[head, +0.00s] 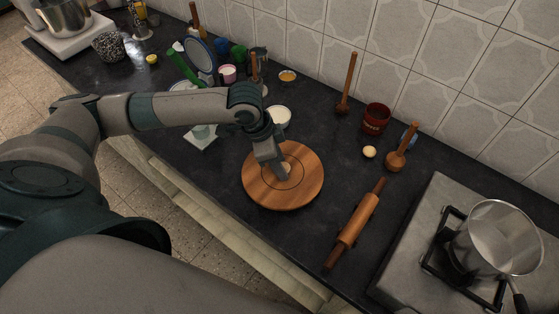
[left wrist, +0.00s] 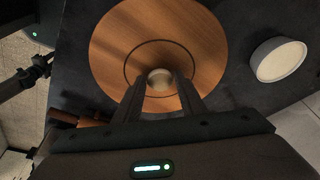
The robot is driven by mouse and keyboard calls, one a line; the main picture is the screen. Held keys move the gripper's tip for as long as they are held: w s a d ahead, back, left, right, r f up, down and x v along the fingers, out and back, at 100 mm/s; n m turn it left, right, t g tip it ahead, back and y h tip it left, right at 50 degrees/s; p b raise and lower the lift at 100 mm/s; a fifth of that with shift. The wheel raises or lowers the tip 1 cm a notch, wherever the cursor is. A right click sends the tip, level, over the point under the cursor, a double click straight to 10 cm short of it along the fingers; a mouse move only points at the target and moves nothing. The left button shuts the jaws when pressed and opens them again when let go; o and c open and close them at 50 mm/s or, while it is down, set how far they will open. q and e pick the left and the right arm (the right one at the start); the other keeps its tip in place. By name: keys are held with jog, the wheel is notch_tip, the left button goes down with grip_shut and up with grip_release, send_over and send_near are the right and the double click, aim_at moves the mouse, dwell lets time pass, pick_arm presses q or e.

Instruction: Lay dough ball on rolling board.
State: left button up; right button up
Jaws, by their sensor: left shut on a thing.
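The round wooden rolling board (head: 300,193) lies on the dark counter, with a ring marked around its middle. It also shows in the left wrist view (left wrist: 115,45). My left gripper (head: 284,171) reaches down over the middle of the board. In the left wrist view its two fingers are shut on a pale dough ball (left wrist: 160,77), inside the ring. I cannot tell whether the ball touches the board. In the head view the gripper mostly hides the ball. My right gripper is not in view.
A rolling pin (head: 356,224) lies right of the board, with a stove and steel pot (head: 499,238) beyond it. A white bowl (head: 279,117) stands close behind the board. A small pale ball (head: 369,152) and a red cup (head: 376,118) stand at the back right.

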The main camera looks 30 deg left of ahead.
pick_arm(q)
jog(key=shift+f, duration=0.1)
jog(key=o, duration=1)
jog(key=shift+c, duration=0.2)
jog(key=b+v, duration=0.1)
jog(key=v, duration=1.1)
